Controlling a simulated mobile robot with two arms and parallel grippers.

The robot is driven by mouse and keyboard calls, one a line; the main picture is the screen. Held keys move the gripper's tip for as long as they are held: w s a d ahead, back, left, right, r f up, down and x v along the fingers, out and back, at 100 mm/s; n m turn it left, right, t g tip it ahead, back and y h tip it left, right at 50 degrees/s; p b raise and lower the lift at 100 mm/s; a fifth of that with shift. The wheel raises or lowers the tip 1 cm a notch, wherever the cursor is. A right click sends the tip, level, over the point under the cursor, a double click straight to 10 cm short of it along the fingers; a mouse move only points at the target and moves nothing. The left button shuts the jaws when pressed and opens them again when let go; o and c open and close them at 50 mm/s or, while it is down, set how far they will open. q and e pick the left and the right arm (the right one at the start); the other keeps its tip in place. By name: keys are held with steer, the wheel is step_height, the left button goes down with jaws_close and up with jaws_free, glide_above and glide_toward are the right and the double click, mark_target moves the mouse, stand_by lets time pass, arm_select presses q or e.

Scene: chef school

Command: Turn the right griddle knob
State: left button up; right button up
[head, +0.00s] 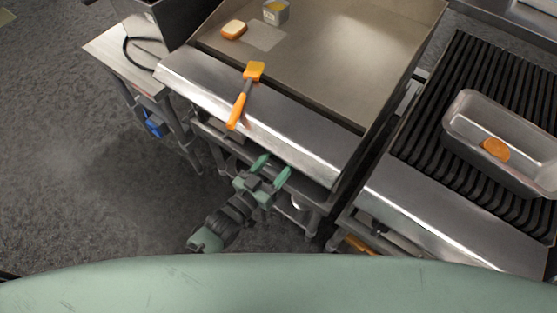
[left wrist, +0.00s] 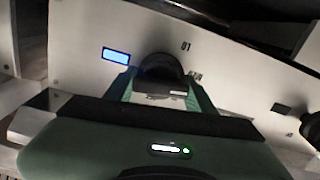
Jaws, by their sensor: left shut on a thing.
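The flat-top griddle (head: 330,85) stands in the middle of the head view, with its front panel under the steel front ledge. My left gripper (head: 274,169) is at that front, below the ledge and right of its middle. In the left wrist view a round dark griddle knob (left wrist: 160,66) sits on the pale panel. My left gripper (left wrist: 159,88) is shut on this knob, one green finger on each side. Another dark knob (left wrist: 311,126) is cut off at the right edge of that view. The knob is hidden in the head view. My right gripper is in neither view.
An orange-handled spatula (head: 243,95) lies across the griddle's front ledge. Bread (head: 234,30) and a small metal container (head: 276,12) are on the griddle. A ribbed grill (head: 437,110) with a metal pan (head: 465,122) stands right. The panel has a lit blue display (left wrist: 116,56).

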arm_select(q)
steer(key=m, duration=0.5)
steer(key=shift+s, duration=0.1)
steer(key=m, duration=0.4)
steer(key=shift+d+f+m, duration=0.1)
steer(key=shift+f+m, duration=0.05)
steer(key=shift+m, duration=0.15)
steer(key=m+b, duration=0.1)
steer(key=m, duration=0.3)
steer(key=shift+s+f, duration=0.1)
steer(key=m+b, duration=0.2)
steer(key=m, duration=0.3)
steer(key=shift+d+m, duration=0.1)
steer(key=shift+m, duration=0.3)
steer(key=o, duration=1.4)
